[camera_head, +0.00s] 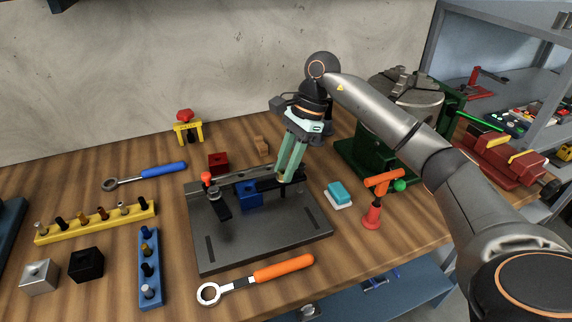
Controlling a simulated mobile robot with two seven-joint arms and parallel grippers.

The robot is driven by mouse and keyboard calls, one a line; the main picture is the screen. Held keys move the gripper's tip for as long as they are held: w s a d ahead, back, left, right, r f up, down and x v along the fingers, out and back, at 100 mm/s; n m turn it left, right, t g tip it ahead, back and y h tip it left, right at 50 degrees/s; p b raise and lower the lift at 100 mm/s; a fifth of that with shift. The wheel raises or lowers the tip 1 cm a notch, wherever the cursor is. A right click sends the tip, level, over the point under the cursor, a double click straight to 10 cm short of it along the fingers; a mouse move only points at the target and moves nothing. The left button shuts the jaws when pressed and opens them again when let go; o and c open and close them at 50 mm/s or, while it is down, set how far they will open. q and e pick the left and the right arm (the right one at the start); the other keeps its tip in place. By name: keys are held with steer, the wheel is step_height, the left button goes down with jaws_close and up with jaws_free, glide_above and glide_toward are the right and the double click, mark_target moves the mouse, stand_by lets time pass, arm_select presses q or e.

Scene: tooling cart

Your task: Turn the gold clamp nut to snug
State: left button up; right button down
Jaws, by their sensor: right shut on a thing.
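A dark fixture plate (265,238) lies on the wooden bench, with a back rail, a blue block (249,196) and black clamp straps on it. My right gripper (284,178) has pale green fingers reaching down at the plate's back right, over the right clamp strap. They are shut on the gold clamp nut (281,174), of which only a small gold part shows; the fingers hide the rest. A second clamp with a red-orange knob (206,178) stands at the plate's left. My left gripper is not in view.
An orange-handled wrench (258,277) lies in front of the plate and a blue-handled wrench (150,175) behind left. A red-orange tool (375,200) stands upright at right, near a teal-and-white block (339,195). A green chuck fixture (375,160) stands behind. Yellow and blue peg racks are left.

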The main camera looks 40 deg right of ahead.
stand_by(0.4)
